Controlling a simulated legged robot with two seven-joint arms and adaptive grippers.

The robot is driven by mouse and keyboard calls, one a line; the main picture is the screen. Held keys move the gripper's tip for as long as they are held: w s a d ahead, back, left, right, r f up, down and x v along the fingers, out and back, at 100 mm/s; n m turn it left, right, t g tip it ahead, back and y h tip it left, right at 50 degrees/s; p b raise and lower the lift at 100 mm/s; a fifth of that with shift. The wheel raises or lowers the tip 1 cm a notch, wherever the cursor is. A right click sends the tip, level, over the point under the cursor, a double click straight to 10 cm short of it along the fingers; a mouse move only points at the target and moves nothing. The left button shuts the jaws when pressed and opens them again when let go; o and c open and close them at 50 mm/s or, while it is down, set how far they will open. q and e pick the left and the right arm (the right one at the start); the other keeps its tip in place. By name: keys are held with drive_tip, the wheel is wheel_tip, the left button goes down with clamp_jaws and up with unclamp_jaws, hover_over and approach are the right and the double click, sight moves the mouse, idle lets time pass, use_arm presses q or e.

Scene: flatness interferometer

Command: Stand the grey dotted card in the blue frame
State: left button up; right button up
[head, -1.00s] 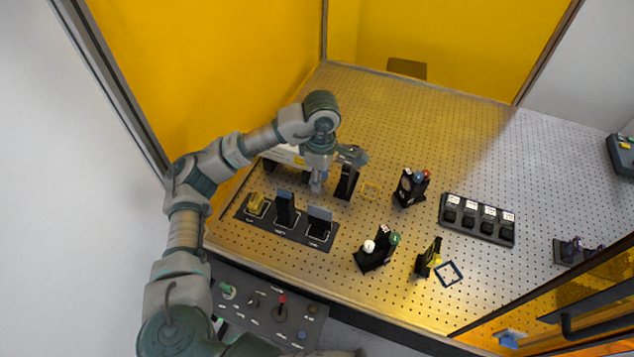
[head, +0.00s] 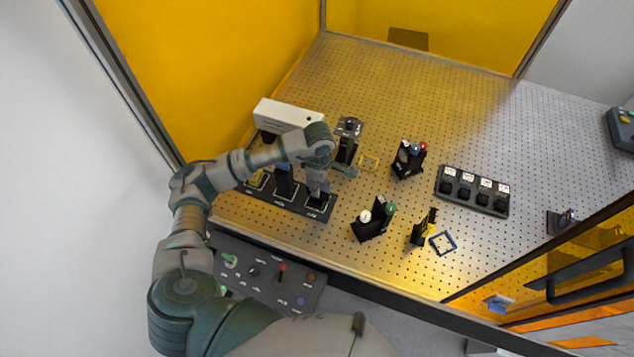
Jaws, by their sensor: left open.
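My left gripper (head: 318,190) is open and points down over the right-hand slot of the dark three-slot rack (head: 271,203). The grey-topped card in that slot is largely hidden behind the gripper, and its dots are too small to make out. I cannot tell whether the fingers touch it. The blue frame (head: 442,243) is a square outline lying on the perforated table, right of a black and yellow mount (head: 423,229). Nothing stands inside it. My right gripper is not in view.
Black mounts with white and green knobs (head: 372,222) stand between rack and blue frame. The back table is clear.

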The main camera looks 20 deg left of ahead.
use_arm(q)
drive_tip(key=shift+d, duration=0.4)
drive_tip(key=shift+c, duration=0.4)
drive_tip(key=c, duration=0.4)
drive_tip(key=shift+a, duration=0.25)
clamp_jaws()
drive_tip(key=shift+a, duration=0.35)
drive_tip(key=shift+r, duration=0.3)
drive_tip(key=shift+d+r+p, duration=0.25)
drive_tip(key=shift+r+p, duration=0.15)
drive_tip(key=shift+r, duration=0.15)
drive_tip(key=shift+r+p, duration=0.4)
drive_tip(key=shift+r, duration=0.55)
drive_tip(key=shift+a+r+p, duration=0.2)
drive_tip(key=shift+r+p, duration=0.3)
drive_tip(key=shift+r, duration=0.6)
drive_tip(key=shift+d+r, duration=0.1)
drive_tip(key=shift+r, duration=0.15)
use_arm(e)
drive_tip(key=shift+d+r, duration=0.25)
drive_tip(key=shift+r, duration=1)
